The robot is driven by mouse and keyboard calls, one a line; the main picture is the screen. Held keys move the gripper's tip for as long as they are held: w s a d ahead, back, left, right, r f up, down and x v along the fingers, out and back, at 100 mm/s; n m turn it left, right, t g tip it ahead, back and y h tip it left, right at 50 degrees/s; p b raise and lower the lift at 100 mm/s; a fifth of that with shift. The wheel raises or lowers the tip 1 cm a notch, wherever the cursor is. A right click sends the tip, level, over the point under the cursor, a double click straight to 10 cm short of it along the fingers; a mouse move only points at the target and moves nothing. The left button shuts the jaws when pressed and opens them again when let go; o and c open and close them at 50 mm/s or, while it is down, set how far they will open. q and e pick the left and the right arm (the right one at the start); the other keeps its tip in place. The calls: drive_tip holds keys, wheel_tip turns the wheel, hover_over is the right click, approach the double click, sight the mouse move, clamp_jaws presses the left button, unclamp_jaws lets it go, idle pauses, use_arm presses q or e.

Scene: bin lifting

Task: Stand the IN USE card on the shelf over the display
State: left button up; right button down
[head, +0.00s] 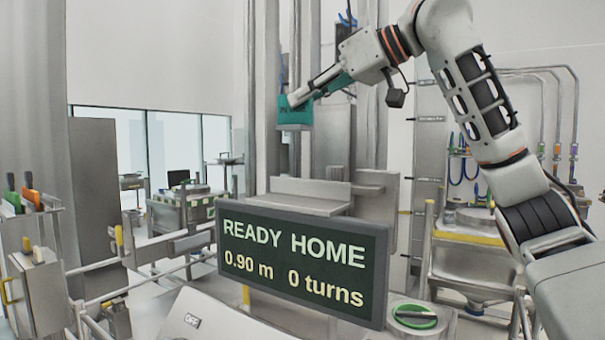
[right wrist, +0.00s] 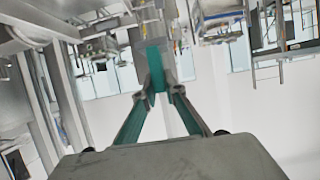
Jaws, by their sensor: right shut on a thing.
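My right gripper (head: 298,100) is shut on a teal card (head: 295,116), held up in the air left of the arm. Any words on the card are too small to read. In the right wrist view the gripper's fingers (right wrist: 158,90) close together on the teal card (right wrist: 155,66), seen nearly edge-on. The dark green display (head: 300,268) reads READY HOME, 0.90 m, 0 turns. A grey metal shelf (head: 295,205) lies just above and behind the display. The card is well above the shelf and apart from it. My left gripper is out of view.
Tall metal columns (head: 265,90) stand behind the card. A green round knob (head: 413,317) sits right of the display and an OFF label (head: 192,320) left of it. A caddy with coloured handles (head: 30,198) stands at far left. The air between card and shelf looks clear.

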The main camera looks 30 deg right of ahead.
wheel_tip(320, 180, down, 14)
drive_tip(key=shift+r, duration=0.2)
idle(0.4)
drive_tip(key=c, duration=2.4)
unclamp_jaws()
drive_tip(key=shift+f, duration=0.1)
drive_tip(key=o, duration=0.3)
drive_tip(key=v, duration=1.2)
drive_tip(key=shift+a, duration=0.15)
